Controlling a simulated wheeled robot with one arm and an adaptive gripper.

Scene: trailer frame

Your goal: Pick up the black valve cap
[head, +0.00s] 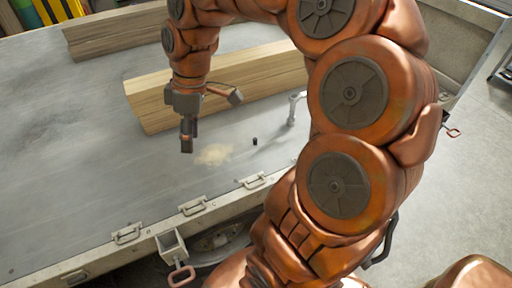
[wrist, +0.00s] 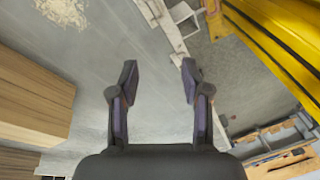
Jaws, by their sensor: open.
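The black valve cap (head: 255,141) is a small dark cylinder on the grey metal trailer bed, right of a patch of sawdust. My gripper (head: 187,146) points down above the bed, left of the cap and apart from it. In the wrist view my gripper (wrist: 159,78) has its two dark fingers spread with nothing between them. I cannot see the cap in the wrist view.
A stack of wooden beams (head: 230,82) lies behind the cap, with another beam (head: 115,32) farther back. A light metal piece (head: 293,108) stands right of the cap. Sawdust (head: 214,154) lies between gripper and cap. The trailer's front rail has handles (head: 192,206).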

